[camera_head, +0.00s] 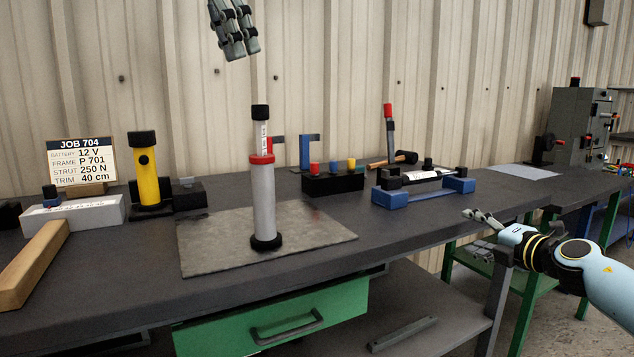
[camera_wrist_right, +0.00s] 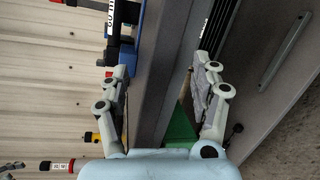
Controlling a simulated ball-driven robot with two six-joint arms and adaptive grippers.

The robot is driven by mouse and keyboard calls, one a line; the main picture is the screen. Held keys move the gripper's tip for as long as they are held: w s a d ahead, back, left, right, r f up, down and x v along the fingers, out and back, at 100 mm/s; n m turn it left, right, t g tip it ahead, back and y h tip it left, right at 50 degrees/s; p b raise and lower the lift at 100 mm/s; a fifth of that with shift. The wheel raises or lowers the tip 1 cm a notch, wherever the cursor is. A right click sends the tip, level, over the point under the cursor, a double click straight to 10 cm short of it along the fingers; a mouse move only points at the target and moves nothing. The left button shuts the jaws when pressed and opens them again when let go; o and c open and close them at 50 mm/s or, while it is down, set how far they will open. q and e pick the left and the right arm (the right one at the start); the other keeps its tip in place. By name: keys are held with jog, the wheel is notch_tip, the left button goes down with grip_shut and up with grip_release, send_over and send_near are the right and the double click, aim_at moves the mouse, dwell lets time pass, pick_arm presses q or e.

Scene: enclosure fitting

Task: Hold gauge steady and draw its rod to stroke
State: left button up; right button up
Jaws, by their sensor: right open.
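The gauge stands upright on the bench, with a grey cylinder body (camera_head: 264,205), a red collar (camera_head: 262,159) and a black foot. A rod (camera_head: 263,137) with a white printed scale rises from the collar to a black knob (camera_head: 260,112). My left gripper (camera_head: 241,54) hangs in the air above and slightly left of the knob, apart from it. Its fingers point down and look close together; their gap is unclear. My right gripper (camera_head: 478,226) is open and empty at the bench's front edge, well right of the gauge. Its spread fingers show in the right wrist view (camera_wrist_right: 160,72).
The gauge stands on a grey metal plate (camera_head: 205,259). A yellow cylinder (camera_head: 147,175), a job card (camera_head: 81,162) and a wooden bar (camera_head: 32,265) are left. A black block with coloured knobs (camera_head: 333,184) and a blue cradle (camera_head: 398,199) stand right. A green drawer (camera_head: 220,332) is below.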

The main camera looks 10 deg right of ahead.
aim_at(271, 166)
notch_tip(271, 166, up, 9)
jog(key=w+a+n+y, duration=0.1)
jog(key=w+a+n, duration=0.2)
jog(key=n, duration=0.2)
jog(key=a+n+y, duration=0.1)
jog(key=a+n, duration=0.1)
jog(key=a, duration=0.3)
jog(key=s+a+n+y, duration=0.1)
jog(key=a+n+y, duration=0.1)
jog(key=a, duration=0.3)
jog(key=s+a+n+g+y, duration=0.1)
jog(key=a+n+y, duration=0.1)
jog(key=a, duration=0.3)
jog(key=shift+a+r+n, duration=0.15)
jog(key=shift+r+n, duration=0.25)
jog(key=shift+n, duration=0.2)
jog(key=s+a+r+n+g+y, duration=0.25)
jog(key=a+n, duration=0.25)
jog(key=a, duration=0.3)
jog(key=s+a+r+n+g+y, duration=0.1)
jog(key=s+a+r+n+y, duration=0.25)
jog(key=a+n, duration=0.4)
jog(key=shift+m, duration=0.85)
jog(key=x, duration=1.1)
jog(key=shift+s+a+f, duration=0.1)
jog(key=shift+a+f, duration=0.2)
jog(key=shift+a, duration=0.25)
jog(key=shift+c, duration=0.5)
grip_shut()
